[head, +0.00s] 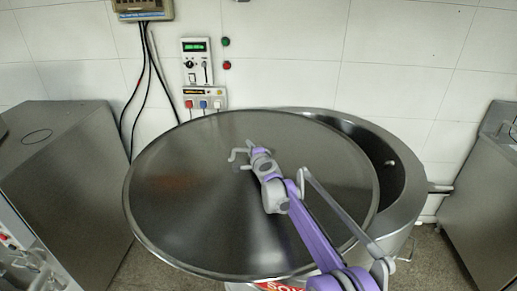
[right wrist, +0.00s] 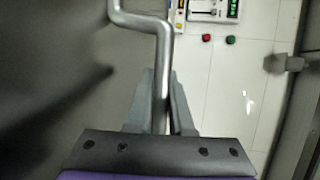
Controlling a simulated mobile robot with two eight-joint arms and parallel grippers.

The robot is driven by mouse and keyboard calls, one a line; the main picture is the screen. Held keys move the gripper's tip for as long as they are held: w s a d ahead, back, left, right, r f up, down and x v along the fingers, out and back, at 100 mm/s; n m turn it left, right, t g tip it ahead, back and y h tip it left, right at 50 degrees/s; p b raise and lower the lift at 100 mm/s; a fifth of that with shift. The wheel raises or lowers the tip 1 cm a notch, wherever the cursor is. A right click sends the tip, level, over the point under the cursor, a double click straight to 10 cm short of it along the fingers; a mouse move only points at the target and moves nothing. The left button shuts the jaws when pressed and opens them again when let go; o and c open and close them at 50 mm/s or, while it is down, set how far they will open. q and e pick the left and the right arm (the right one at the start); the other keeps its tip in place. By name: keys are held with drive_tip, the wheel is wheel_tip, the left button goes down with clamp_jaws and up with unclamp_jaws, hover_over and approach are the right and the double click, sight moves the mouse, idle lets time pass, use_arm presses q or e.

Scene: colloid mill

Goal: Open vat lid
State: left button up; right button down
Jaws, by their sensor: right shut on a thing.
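The vat lid (head: 185,205) is a large round dark metal disc. It covers much of the vat (head: 405,215) and is displaced to the left, so a dark crescent of the vat's inside shows at the right. A bent metal handle (head: 236,154) stands near the lid's middle. My right gripper (head: 256,154) reaches in from the lower right and is shut on the handle. In the right wrist view the handle bar (right wrist: 162,60) runs down between the two grey fingers (right wrist: 160,95). My left gripper is out of view.
Grey metal cabinets stand at the left (head: 65,165) and the right (head: 485,190). A tiled wall behind holds a control panel (head: 196,62), buttons (head: 226,42) and hanging cables (head: 148,75). A red and white label (head: 280,286) shows below the lid's front edge.

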drive_tip(key=shift+s+a+f, duration=0.1)
drive_tip(key=shift+s+a, duration=0.25)
drive_tip(key=shift+a, duration=0.15)
drive_tip(key=c, duration=0.8)
unclamp_jaws()
drive_tip(key=shift+d, duration=0.1)
drive_tip(key=v, duration=1)
drive_tip(key=shift+s+d+r, duration=0.1)
drive_tip(key=shift+s+r, duration=0.1)
drive_tip(key=shift+s, duration=0.15)
